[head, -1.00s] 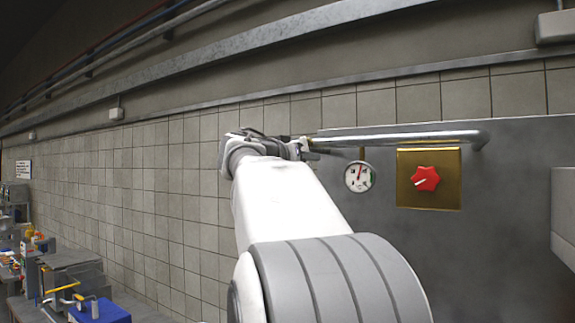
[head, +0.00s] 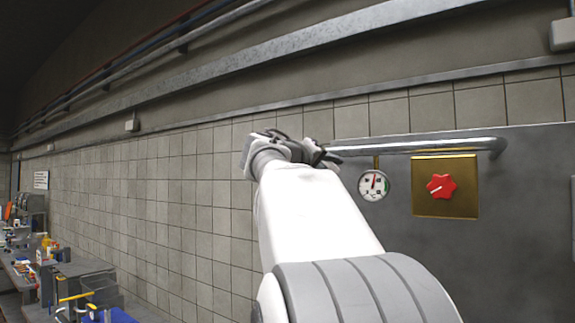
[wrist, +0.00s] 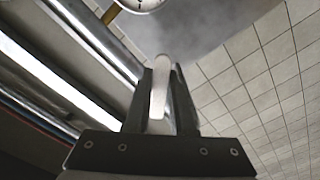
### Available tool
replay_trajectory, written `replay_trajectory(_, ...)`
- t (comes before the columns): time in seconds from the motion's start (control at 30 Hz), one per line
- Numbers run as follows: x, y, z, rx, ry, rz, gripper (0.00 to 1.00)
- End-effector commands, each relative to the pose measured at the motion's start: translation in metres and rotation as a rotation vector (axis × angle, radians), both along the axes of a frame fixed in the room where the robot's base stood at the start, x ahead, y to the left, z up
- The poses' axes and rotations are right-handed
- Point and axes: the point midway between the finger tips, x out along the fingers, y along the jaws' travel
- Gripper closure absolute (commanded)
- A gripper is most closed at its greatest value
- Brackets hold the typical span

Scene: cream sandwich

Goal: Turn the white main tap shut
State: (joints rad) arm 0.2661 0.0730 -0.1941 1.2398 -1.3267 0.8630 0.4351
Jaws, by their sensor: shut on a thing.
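The white main tap's lever (wrist: 158,92) shows in the wrist view as a pale, rounded handle between the two dark fingers of my gripper (wrist: 163,80). The fingers are shut on it, one on each side. In the head view my gripper (head: 322,156) is at the left end of a shiny horizontal pipe (head: 420,146), high on the wall. The tap cannot be made out there, as my wrist and gripper cover that spot.
A round white gauge (head: 373,185) hangs below the pipe, just right of my gripper. Beside it is a brass plate (head: 445,206) with a red knob (head: 441,187). A cluttered workbench (head: 22,270) stands at lower left. The tiled wall between is bare.

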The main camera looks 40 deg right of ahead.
Motion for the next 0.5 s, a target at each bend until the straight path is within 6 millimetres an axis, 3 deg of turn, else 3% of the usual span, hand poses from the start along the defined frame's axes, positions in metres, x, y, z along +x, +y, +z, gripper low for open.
replay_trajectory(0.37,-0.0005,0.0001,0.0013,-0.003,0.001,0.001,1.00)
replay_trajectory(0.4,-0.0005,0.0001,0.0013,-0.003,0.001,0.001,0.71)
replay_trajectory(0.5,-0.0004,0.0001,0.0011,-0.002,0.002,0.000,0.53)
